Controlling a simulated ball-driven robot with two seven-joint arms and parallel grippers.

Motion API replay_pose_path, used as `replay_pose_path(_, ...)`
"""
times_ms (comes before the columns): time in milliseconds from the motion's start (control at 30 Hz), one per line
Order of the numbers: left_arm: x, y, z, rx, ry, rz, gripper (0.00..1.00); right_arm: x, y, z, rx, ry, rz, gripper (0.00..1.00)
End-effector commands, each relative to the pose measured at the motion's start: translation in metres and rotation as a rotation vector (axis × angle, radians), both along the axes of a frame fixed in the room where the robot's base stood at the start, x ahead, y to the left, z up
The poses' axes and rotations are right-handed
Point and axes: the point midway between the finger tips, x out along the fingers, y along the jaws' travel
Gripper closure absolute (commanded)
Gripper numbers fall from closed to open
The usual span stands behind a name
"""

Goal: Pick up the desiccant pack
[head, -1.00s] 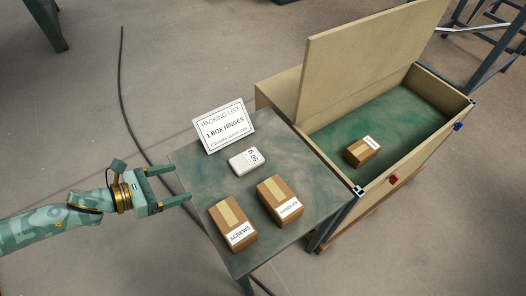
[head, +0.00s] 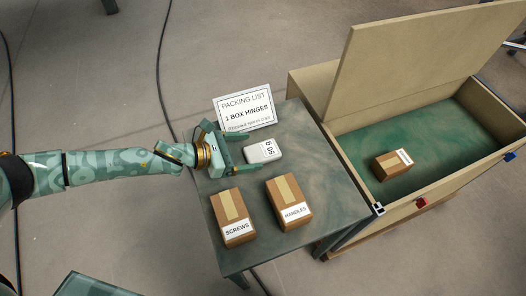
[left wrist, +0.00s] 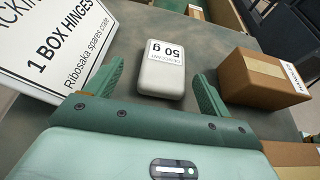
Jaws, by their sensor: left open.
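The desiccant pack (head: 263,151) is a small white block marked 50 g. It lies on the dark green table (head: 325,190), just in front of the packing list sign. My left gripper (head: 245,152) is open, with its fingers pointing right at the pack in the head view. In the left wrist view the pack (left wrist: 161,68) lies ahead, between and slightly beyond the fingertips of my left gripper (left wrist: 160,80), with gaps at both sides. I cannot tell from the views that either finger touches it. My right gripper is not in view.
The packing list sign (head: 246,106) stands close behind the left gripper. The screws box (head: 233,218) and handles box (head: 289,202) sit on the table's near side. An open wooden crate (head: 451,187) at right holds one small box (head: 393,165).

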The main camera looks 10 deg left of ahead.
Motion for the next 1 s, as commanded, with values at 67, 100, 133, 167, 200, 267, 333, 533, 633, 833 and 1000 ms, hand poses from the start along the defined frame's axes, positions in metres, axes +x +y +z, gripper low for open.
replay_pose_path(67,0.004,-0.013,-0.006,-0.002,0.001,-0.006,0.18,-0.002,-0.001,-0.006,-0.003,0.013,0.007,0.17)
replay_pose_path(100,0.007,-0.020,-0.009,-0.004,0.004,-0.004,0.18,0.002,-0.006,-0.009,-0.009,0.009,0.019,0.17)
replay_pose_path(133,0.009,-0.025,-0.010,-0.003,0.003,-0.005,0.18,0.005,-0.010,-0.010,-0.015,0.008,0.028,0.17)
replay_pose_path(167,0.011,-0.029,-0.011,-0.004,0.004,-0.005,0.18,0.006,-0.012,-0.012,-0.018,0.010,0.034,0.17)
replay_pose_path(200,0.014,-0.032,-0.014,-0.002,0.004,-0.003,0.18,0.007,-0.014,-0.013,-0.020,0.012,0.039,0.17)
replay_pose_path(267,0.018,-0.038,-0.016,-0.003,0.003,-0.002,0.18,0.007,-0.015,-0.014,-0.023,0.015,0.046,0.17)
replay_pose_path(333,0.020,-0.040,-0.016,-0.002,0.002,-0.001,0.18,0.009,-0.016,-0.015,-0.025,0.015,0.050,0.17)
replay_pose_path(533,0.021,-0.041,-0.013,-0.001,0.000,0.000,0.18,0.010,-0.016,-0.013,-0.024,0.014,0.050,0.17)
replay_pose_path(633,0.021,-0.041,-0.013,-0.002,0.000,0.000,0.43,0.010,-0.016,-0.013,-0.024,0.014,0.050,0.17)
replay_pose_path(833,0.021,-0.041,-0.013,-0.002,0.000,0.000,0.67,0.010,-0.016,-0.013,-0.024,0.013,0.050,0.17)
replay_pose_path(1000,0.021,-0.040,-0.013,-0.002,-0.001,0.000,0.67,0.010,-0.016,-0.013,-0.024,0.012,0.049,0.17)
